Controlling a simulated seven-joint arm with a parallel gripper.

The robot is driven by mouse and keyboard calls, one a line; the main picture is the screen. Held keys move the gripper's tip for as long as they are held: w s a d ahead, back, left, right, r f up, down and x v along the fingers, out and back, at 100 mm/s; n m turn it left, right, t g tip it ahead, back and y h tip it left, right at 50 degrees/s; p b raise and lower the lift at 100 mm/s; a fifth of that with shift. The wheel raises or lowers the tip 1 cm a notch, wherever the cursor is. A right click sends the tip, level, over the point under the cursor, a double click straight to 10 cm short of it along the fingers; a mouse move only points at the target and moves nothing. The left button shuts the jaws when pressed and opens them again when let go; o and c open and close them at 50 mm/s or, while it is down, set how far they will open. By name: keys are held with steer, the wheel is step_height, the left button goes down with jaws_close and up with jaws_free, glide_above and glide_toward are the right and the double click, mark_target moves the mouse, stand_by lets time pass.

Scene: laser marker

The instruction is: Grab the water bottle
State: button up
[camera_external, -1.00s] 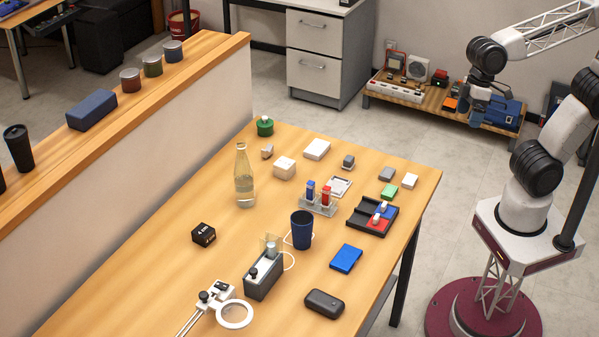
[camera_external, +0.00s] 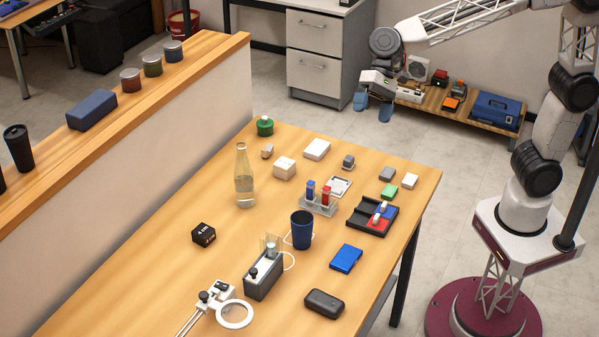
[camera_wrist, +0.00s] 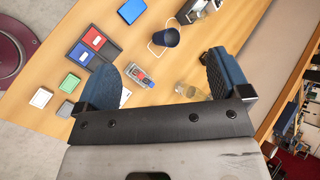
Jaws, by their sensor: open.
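The water bottle (camera_external: 244,178) is clear glass with a narrow neck. It stands upright on the wooden table, left of the middle, in the external view. My gripper (camera_external: 373,106) is open and empty, above and beyond the table's far right side, well apart from the bottle. In the wrist view my gripper's two blue fingers (camera_wrist: 170,84) are spread wide. Part of the bottle (camera_wrist: 192,91) shows between them, near the right finger, partly hidden by the gripper body.
A raised ledge (camera_external: 150,95) runs along the left.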

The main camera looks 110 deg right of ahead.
steer(key=w+d+f+m+t+y, duration=0.15)
steer(key=w+d+m, duration=0.25)
steer(key=w, duration=0.4)
steer(key=w+d+m+t, duration=0.2)
steer(key=w+d+m, duration=0.15)
steer(key=w, duration=0.45)
steer(key=m+t, duration=0.4)
steer(key=m, duration=0.3)
glide_above(249, 164)
steer(key=d, duration=0.3)
step_height(249, 164, down, 5)
steer(key=shift+g, duration=0.25)
steer(key=f, duration=1.4)
steer(key=shift+s+f, duration=0.3)
steer(key=shift+s, duration=0.05)
steer(key=shift+f, duration=0.45)
steer(key=shift+f, duration=0.1)
steer(key=shift+f, duration=1.65)
steer(key=shift+f, duration=0.1)
